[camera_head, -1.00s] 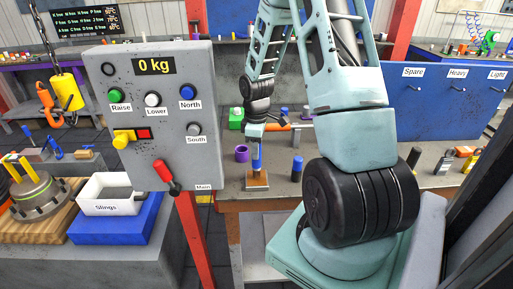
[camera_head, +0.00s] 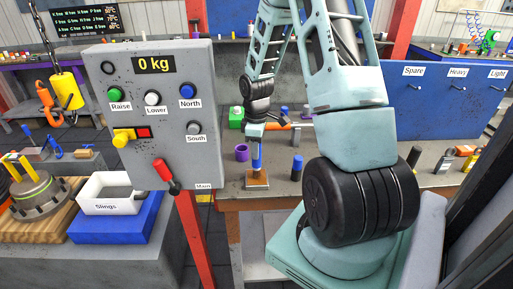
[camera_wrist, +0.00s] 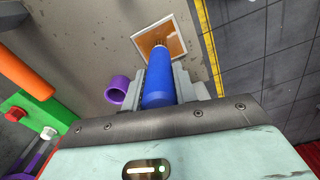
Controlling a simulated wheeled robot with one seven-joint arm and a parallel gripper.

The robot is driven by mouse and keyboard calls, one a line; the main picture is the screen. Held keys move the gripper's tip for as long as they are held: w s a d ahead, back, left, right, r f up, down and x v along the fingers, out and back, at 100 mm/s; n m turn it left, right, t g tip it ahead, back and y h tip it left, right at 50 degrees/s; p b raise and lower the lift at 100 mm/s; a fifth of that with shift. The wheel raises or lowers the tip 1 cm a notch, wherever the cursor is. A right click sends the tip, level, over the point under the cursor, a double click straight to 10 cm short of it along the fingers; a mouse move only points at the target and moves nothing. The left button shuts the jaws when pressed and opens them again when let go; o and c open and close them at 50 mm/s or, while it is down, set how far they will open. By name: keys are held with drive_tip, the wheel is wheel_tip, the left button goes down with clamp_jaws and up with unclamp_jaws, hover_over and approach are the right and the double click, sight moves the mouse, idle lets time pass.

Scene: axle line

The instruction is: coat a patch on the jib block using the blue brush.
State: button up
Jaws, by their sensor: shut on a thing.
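The blue brush (camera_head: 256,157) is in my gripper (camera_head: 256,138), bristles pointing down. In the wrist view my gripper (camera_wrist: 160,90) is shut on the blue handle (camera_wrist: 158,82), one finger on each side. Under the brush stands a small brown block (camera_head: 257,181), which I take for the jib block. In the wrist view its brown top (camera_wrist: 168,40) has a pale border, and the bristle end overlaps that face near its middle. I cannot tell whether the bristles touch it or whether any coat is on it.
A purple ring (camera_head: 242,153) stands left of the brush, and a dark cylinder with a blue top (camera_head: 297,168) stands right. A green block (camera_head: 236,117) and an orange bar (camera_head: 277,127) lie behind. The grey control panel (camera_head: 155,130) stands in front at left.

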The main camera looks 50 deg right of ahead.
drive_tip(key=shift+f, duration=0.45)
idle(1.5)
wheel_tip(320, 180, up, 7)
drive_tip(key=p, duration=0.6)
drive_tip(key=shift+r+p, duration=0.1)
drive_tip(key=shift+p, duration=0.2)
idle(0.8)
